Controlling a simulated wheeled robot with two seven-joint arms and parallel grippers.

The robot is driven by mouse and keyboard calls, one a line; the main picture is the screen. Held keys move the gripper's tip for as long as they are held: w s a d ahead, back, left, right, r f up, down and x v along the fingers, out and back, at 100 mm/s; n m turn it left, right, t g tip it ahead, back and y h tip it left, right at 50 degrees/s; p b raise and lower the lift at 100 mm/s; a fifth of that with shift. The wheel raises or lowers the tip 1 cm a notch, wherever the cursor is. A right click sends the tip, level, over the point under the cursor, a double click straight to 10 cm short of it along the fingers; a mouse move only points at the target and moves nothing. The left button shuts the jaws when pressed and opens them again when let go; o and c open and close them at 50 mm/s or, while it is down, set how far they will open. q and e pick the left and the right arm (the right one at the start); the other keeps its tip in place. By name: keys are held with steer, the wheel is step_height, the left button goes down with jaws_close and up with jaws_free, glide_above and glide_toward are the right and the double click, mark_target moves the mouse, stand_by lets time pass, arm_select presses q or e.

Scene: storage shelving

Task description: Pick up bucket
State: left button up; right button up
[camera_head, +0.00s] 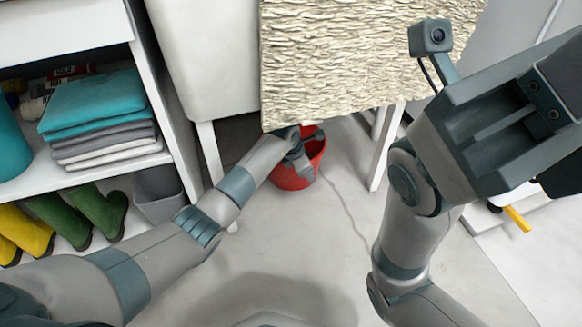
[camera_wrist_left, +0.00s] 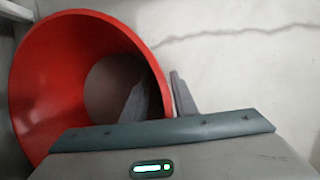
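The red bucket (camera_head: 290,178) stands on the floor under the table with the rough pale top, partly hidden behind my left arm. In the left wrist view the bucket (camera_wrist_left: 50,85) fills the left side, its mouth toward the camera. My left gripper (camera_head: 305,158) is at the bucket's right rim. In the left wrist view its fingers (camera_wrist_left: 160,97) are apart, one inside the bucket and one outside, with the red wall between them. A gap shows beside the inner finger. My right gripper (camera_head: 510,120) is raised at the right, away from the bucket; its fingers are not clear.
The table (camera_head: 360,50) hangs over the bucket, with a white leg (camera_head: 385,148) to its right. At left, a shelf (camera_head: 110,160) holds folded towels (camera_head: 100,110); boots (camera_head: 60,218) and a grey bin (camera_head: 160,193) stand below. The floor (camera_head: 345,220) in front is clear.

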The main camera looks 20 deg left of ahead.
stand_by(0.3)
arm_select(q)
jaws_close()
stand_by(1.3)
